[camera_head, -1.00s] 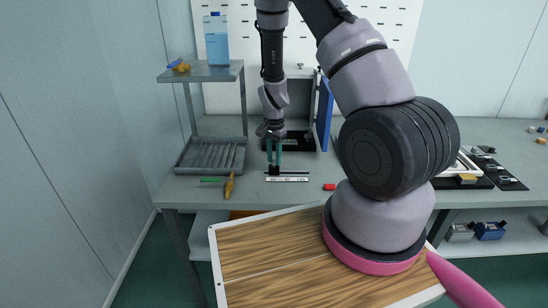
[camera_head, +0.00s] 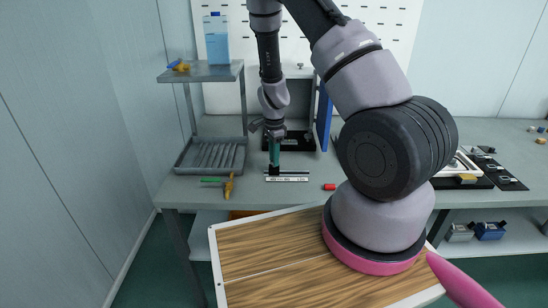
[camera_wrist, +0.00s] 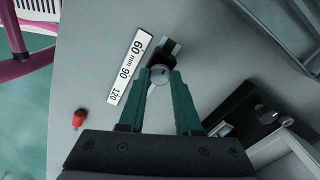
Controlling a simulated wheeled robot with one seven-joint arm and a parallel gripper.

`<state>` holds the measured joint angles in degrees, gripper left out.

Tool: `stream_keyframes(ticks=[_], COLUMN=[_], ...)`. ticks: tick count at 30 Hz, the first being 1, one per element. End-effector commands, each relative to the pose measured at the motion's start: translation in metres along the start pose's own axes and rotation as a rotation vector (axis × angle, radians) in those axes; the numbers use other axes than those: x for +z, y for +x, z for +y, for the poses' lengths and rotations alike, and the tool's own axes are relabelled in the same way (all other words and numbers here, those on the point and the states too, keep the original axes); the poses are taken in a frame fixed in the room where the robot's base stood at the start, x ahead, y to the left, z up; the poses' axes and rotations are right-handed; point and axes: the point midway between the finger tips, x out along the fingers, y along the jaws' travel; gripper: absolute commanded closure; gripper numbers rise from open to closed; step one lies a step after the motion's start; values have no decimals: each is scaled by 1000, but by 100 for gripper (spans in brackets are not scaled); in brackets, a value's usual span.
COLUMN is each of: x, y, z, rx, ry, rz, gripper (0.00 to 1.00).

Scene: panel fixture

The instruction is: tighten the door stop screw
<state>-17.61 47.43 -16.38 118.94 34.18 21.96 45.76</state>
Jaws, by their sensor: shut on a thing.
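The door stop screw (camera_wrist: 158,75) has a round silver slotted head and sits on a small black stop block (camera_wrist: 164,56), beside a white scale strip marked 60, 90 and 120 mm (camera_wrist: 130,67). My gripper (camera_wrist: 158,76) points down with its green fingers closed on the screw head. In the head view my gripper (camera_head: 274,168) is at the left end of the scale strip (camera_head: 288,179). The fingers hide most of the block there. A blue door (camera_head: 324,115) stands open on the grey cabinet behind.
A shelf rack with a ribbed tray (camera_head: 210,157) stands left of my gripper. A yellow tool (camera_head: 229,187) and a green one (camera_head: 212,180) lie in front of it. A red piece (camera_head: 329,187) lies to the right. A black plate (camera_head: 290,142) is behind.

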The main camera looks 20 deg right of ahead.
Motion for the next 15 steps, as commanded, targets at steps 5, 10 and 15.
stream_keyframes(ticks=[5,10,15], x=[0,0,0], y=[0,0,0], z=[-1,-1,0], rx=[-2,-2,-1], ry=[3,2,1], rz=[0,0,0], gripper=[100,60,38])
